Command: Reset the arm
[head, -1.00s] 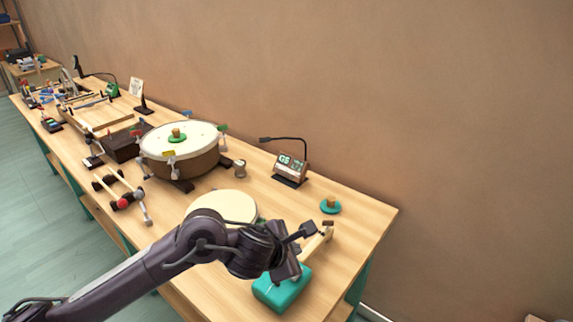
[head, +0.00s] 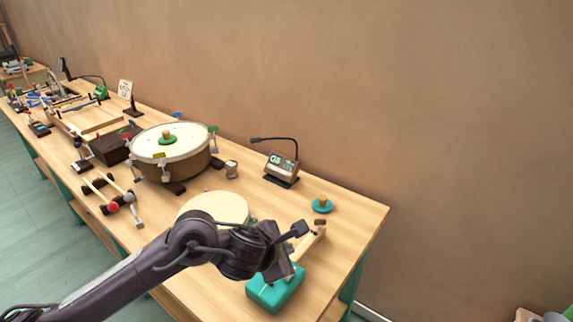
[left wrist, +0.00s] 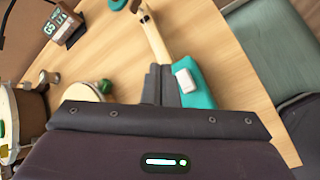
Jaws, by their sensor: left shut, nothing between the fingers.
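My left arm reaches in from the lower left of the head view. Its gripper (head: 287,252) is over the right end of the workbench, above a teal block (head: 275,290) and beside a wooden-handled mallet (head: 312,240). In the left wrist view the two dark fingers (left wrist: 160,72) are together with nothing between them. There the teal block (left wrist: 197,92), with a white patch, is just right of the fingertips, and the mallet handle (left wrist: 154,38) runs away beyond them. Whether the fingers touch either is unclear. My right gripper is not in view.
Mallets (head: 112,200) lie near the front edge. A bare wall rises behind.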

